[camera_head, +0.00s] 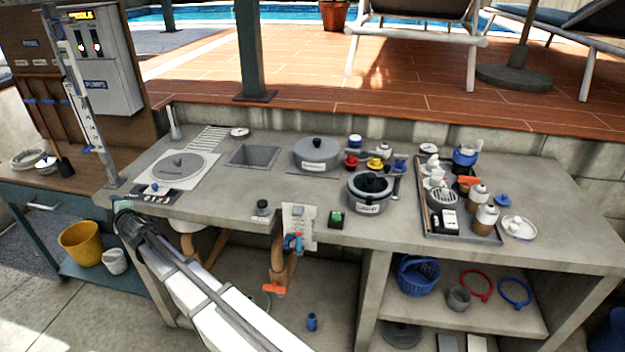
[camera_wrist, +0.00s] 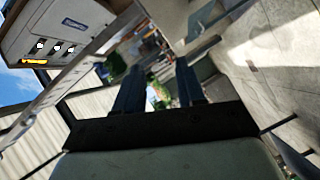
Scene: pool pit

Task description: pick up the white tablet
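A small white piece that looks like the white tablet (camera_head: 515,225) lies on a round white dish (camera_head: 525,236) at the right end of the concrete counter in the head view. It is too small to make out its exact shape. My gripper (camera_wrist: 158,75) shows in the wrist view with its two dark fingers apart and nothing between them. In the head view my arm reaches to the counter's left front corner, far from the dish. The fingers are hard to make out there. The wrist view does not show the tablet.
A tray (camera_head: 430,225) of bottles and small items stands just left of the dish. A pump panel (camera_head: 95,60) rises at the left. The counter's right front is bare.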

